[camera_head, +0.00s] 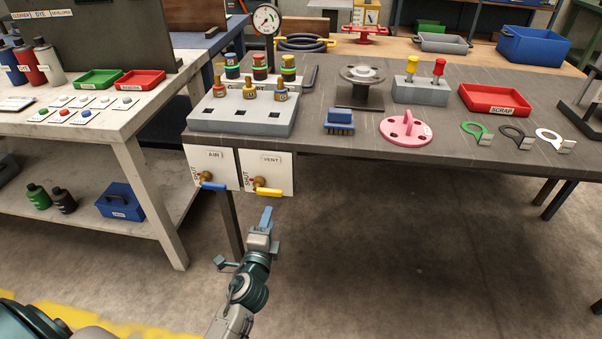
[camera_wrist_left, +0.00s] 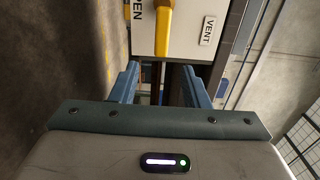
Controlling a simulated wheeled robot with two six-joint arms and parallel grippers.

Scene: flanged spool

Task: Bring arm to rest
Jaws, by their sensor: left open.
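My left gripper (camera_head: 265,219) is in front of the dark bench, below the VENT panel, with its blue fingers pointing up toward the bench in the head view. In the left wrist view the two blue fingers (camera_wrist_left: 159,85) stand apart with nothing between them. The VENT panel (camera_head: 277,162) carries a yellow handle (camera_head: 268,192) that lies level, pointing right. In the wrist view this yellow handle (camera_wrist_left: 163,40) shows beyond the fingertips, apart from them. My right gripper is in neither view.
The dark bench (camera_head: 440,150) holds a grey flanged spool (camera_head: 361,75), a pink disc (camera_head: 407,128) and a red SCRAP tray (camera_head: 495,100). The AIR panel (camera_head: 208,160) has a blue handle (camera_head: 213,186). A pale side table (camera_head: 120,125) stands left. Floor below the bench is clear.

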